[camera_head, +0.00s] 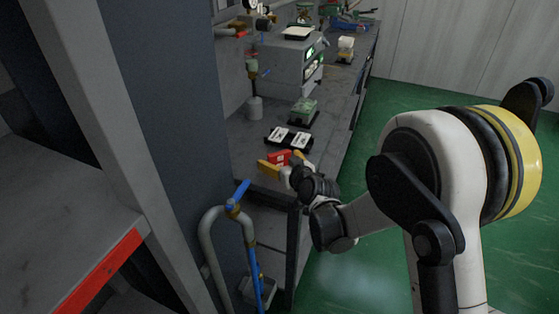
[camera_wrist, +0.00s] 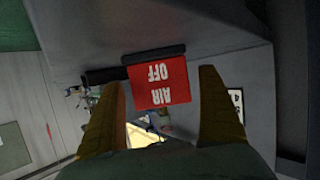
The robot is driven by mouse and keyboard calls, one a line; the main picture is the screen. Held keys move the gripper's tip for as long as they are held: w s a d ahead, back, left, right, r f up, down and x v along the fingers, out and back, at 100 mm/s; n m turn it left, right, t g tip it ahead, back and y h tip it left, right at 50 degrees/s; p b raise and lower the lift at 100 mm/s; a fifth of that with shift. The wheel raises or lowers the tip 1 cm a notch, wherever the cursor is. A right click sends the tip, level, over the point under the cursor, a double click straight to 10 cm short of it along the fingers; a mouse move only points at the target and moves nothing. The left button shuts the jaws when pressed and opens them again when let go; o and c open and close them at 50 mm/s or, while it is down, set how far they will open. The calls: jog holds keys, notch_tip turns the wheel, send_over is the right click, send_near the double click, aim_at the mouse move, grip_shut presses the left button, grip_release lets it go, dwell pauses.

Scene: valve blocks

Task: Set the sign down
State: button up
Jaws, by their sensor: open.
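A red sign with white letters reading AIR OFF (camera_wrist: 160,84) is between the fingers of my gripper (camera_wrist: 163,77) in the wrist view, upside down in the picture. A dark bar runs along its upper edge there. The fingers are apart, with a clear gap between the sign and the right finger; the left finger is very close to it. In the head view the small red sign (camera_head: 279,157) shows at the near end of the bench, between the yellow-orange fingers of my gripper (camera_head: 279,158). I cannot tell exactly how its base meets the bench top.
Just behind the sign is a black tray with two white cards (camera_head: 288,138). A green block (camera_head: 303,111) and a grey instrument box (camera_head: 290,62) stand farther back on the grey bench (camera_head: 334,112). A pipe with a blue lever (camera_head: 238,193) rises in front. Green floor is clear at right.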

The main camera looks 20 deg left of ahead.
jog(key=p+v, duration=0.2)
jog(key=v, duration=1)
jog(key=shift+s+r+p, duration=0.1)
jog(key=shift+r+p, duration=0.05)
jog(key=shift+p, duration=0.2)
jog(key=s+d+r+m+g+h, duration=0.1)
jog(key=s+d+r+m+h, duration=0.15)
jog(key=d+r, duration=0.45)
jog(key=s+d+r+m+h, duration=0.1)
jog(key=s+d+r+h, duration=0.15)
jog(key=d, duration=0.85)
jog(key=s+d+m+g+h, duration=0.2)
jog(key=s+d+m+h, duration=0.2)
jog(key=s+d, duration=1.1)
jog(key=shift+s+d+f+g, duration=0.2)
jog(key=shift+s+d+g, duration=0.15)
jog(key=shift+s, duration=0.55)
jog(key=shift+m, duration=0.25)
